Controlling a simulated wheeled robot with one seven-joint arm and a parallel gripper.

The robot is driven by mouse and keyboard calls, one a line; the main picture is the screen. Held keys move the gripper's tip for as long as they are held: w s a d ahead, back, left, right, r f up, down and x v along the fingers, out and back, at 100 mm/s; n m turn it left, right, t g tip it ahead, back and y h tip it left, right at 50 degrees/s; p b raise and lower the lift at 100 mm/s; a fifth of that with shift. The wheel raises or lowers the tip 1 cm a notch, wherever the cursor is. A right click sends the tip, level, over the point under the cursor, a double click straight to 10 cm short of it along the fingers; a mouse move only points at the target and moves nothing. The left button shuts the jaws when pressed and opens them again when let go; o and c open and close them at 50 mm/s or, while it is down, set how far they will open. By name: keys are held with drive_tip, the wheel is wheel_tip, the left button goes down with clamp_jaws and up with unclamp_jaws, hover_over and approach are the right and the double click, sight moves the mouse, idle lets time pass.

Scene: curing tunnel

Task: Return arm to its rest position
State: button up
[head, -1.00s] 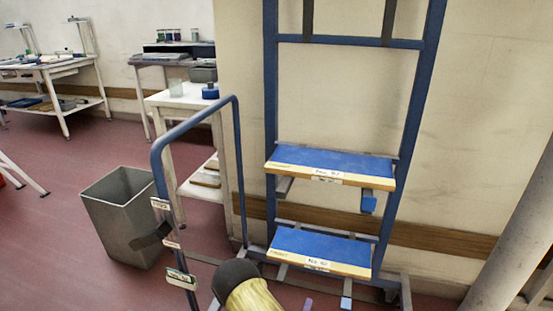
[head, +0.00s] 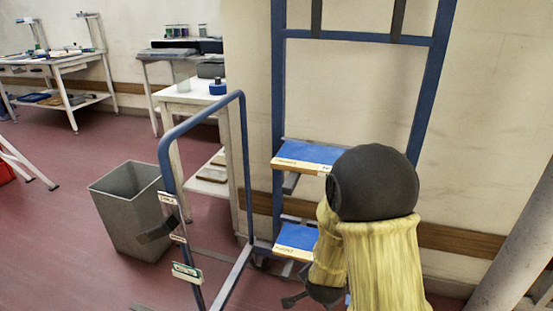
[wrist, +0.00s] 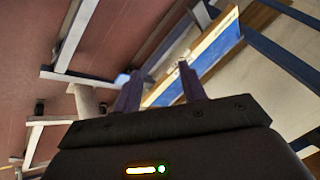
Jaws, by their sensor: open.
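My arm rises at the lower right of the head view, with yellow sleeved links and a dark rounded joint, in front of the blue step ladder (head: 279,120). My gripper (wrist: 160,90) shows in the wrist view with its two dark fingers spread apart. No object shows between the fingers. Beyond them is a blue step with a pale yellow edge (wrist: 205,48), seen at a tilt. The arm hides the right part of both ladder steps in the head view.
A blue handrail frame (head: 245,160) with tags stands left of the ladder. A grey bin (head: 125,215) stands on the red floor beside it. A white table (head: 190,95) and workbenches are behind. A pale pipe (head: 515,240) is at right. Open floor lies at left.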

drive_tip(key=s+d+r+n+g+p, duration=0.1)
drive_tip(key=s+d+r+n+g, duration=0.35)
drive_tip(key=s+r+n, duration=0.8)
wheel_tip(320, 180, up, 35)
drive_tip(key=s+m+p, duration=0.1)
drive_tip(key=m+p, duration=0.1)
drive_tip(key=p, duration=3.4)
drive_tip(key=shift+y, duration=0.4)
